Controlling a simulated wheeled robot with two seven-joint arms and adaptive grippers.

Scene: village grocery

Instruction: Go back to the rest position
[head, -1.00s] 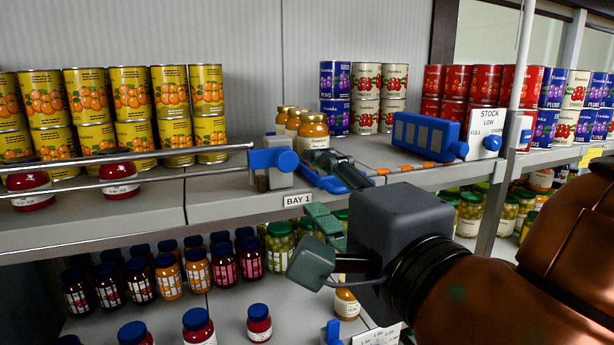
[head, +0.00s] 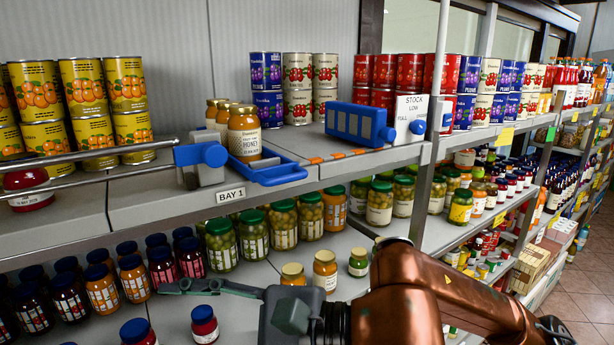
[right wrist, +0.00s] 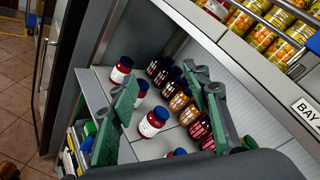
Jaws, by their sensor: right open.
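My right gripper (head: 190,287) is low in the head view, in front of the lower shelf and below the BAY 1 label. Its copper arm comes in from the lower right. In the right wrist view its two green fingers (right wrist: 165,108) stand wide apart with nothing held between them. Jars on the lower shelf show beyond and between the fingers. A honey jar (head: 244,133) stands upright at the blue tray (head: 275,172) on the upper shelf, apart from the gripper. My left gripper is in neither view.
The upper shelf edge (head: 330,172) runs above my right gripper. Red jars with blue lids (head: 204,325) and orange jars (head: 325,270) stand close to the gripper. Yellow cans (head: 125,85) and a metal rail (head: 90,172) are at the left. Open floor (right wrist: 20,65) shows left in the wrist view.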

